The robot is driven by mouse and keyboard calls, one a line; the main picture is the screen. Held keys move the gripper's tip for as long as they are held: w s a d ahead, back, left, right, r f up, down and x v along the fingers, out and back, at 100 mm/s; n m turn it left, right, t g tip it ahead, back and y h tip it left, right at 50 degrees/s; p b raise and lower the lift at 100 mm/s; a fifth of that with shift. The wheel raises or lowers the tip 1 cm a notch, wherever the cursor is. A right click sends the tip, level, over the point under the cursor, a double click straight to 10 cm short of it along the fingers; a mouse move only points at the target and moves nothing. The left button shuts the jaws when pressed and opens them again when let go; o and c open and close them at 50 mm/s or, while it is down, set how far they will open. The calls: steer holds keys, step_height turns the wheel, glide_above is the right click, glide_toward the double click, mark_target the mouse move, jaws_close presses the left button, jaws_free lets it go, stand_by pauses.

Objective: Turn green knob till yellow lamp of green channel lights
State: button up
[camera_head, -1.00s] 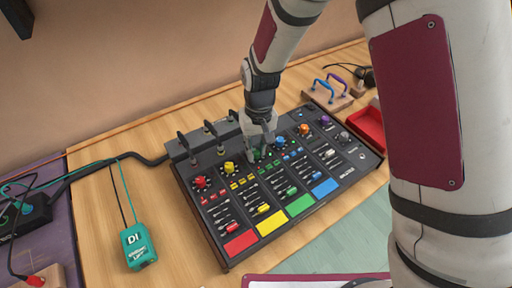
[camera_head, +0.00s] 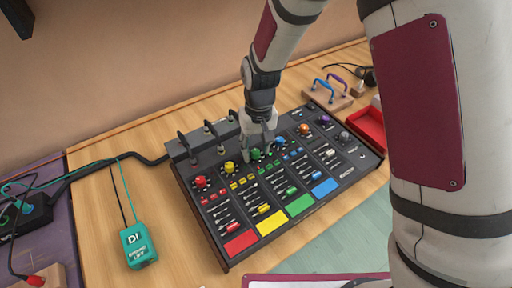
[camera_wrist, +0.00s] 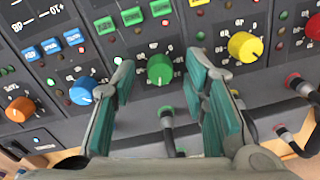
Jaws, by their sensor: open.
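The green knob (camera_wrist: 160,70) sits upright on the mixer's panel, and it also shows in the head view (camera_head: 256,154). My gripper (camera_wrist: 161,58) is open, with one teal-padded finger on each side of the knob and a visible gap to both. In the head view my gripper (camera_head: 260,155) is over the green channel. A small red light (camera_wrist: 165,22) glows near the green buttons (camera_wrist: 160,7). A whitish-green light (camera_wrist: 117,60) glows beside the left finger. I cannot make out a lit yellow lamp by the green knob.
On the mixer (camera_head: 214,218), the blue knob (camera_wrist: 82,91) and yellow knob (camera_wrist: 245,46) flank the green one. Cable plugs (camera_head: 208,130) stand along its back edge. A teal DI box (camera_head: 139,246) lies left; a red tray (camera_head: 367,126) lies right.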

mark_target(257, 151)
step_height(257, 151, up, 12)
steer(key=shift+d+f, duration=0.15)
steer(key=shift+d, duration=0.1)
stand_by(0.5)
steer(key=s+d+r+m+t, duration=0.2)
steer(key=s+d+r, duration=0.6)
steer(key=d+r, duration=0.35)
steer(key=s+d+r+m+t, duration=0.1)
steer(key=s+d+r+t, duration=0.1)
steer(key=s+d, duration=0.6)
steer(key=s+r, duration=0.1)
steer(key=s, duration=0.5)
steer(key=shift+s+d+r+m+t, duration=0.15)
steer(key=shift+s+r+m+t, duration=0.05)
steer(key=shift+m+t, duration=0.1)
